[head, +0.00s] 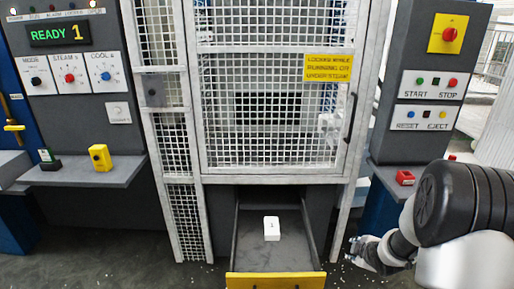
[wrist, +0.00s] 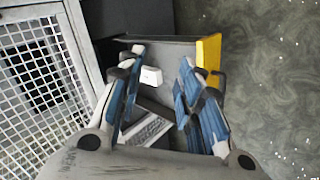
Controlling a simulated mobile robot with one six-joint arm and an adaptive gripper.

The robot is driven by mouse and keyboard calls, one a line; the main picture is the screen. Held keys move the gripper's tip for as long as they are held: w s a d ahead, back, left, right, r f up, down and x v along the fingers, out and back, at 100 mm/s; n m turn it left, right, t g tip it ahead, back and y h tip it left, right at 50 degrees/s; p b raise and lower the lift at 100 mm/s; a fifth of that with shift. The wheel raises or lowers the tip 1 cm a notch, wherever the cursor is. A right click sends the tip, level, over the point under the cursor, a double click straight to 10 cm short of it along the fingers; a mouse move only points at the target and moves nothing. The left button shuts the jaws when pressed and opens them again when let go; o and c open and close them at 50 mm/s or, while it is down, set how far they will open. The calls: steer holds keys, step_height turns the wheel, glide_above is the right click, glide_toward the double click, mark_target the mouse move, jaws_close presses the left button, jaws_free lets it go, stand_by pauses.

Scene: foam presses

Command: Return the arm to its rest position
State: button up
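My gripper (wrist: 160,95) is open in the wrist view, its blue-padded fingers spread apart with nothing held between them. In the head view my gripper (head: 372,252) hangs low at the right, beside the press frame and right of the open drawer, partly hidden by my arm. A white block (head: 271,228) with a small dark mark lies in the drawer (head: 252,258). The block also shows in the wrist view (wrist: 151,76), beyond the fingertips and apart from them.
The drawer's yellow front (head: 276,281) sticks out below the closed mesh door (head: 268,120). A control post with a START/STOP panel (head: 432,86) and a red object (head: 405,177) stand at the right. The display reads READY 1.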

steer(key=s+a+r+m+g+h, duration=0.1)
steer(key=s+a+r+m, duration=0.4)
steer(key=r, duration=0.4)
steer(key=s+a+r+m+g, duration=0.1)
steer(key=s+a+r+m, duration=0.1)
steer(key=s+r, duration=0.6)
steer(key=s+a+r+m, duration=0.1)
steer(key=s+a+m, duration=0.1)
steer(key=s, duration=0.5)
steer(key=s+a+r+m+g+y, duration=0.1)
steer(key=s+a+r+m, duration=0.1)
steer(key=s+a, duration=0.3)
steer(key=s+a+r+m+g+y, duration=0.1)
steer(key=s+a+m, duration=0.1)
steer(key=s, duration=0.7)
steer(key=shift+a+r+m, duration=0.3)
steer(key=shift+a+r, duration=0.1)
steer(key=shift+a, duration=0.35)
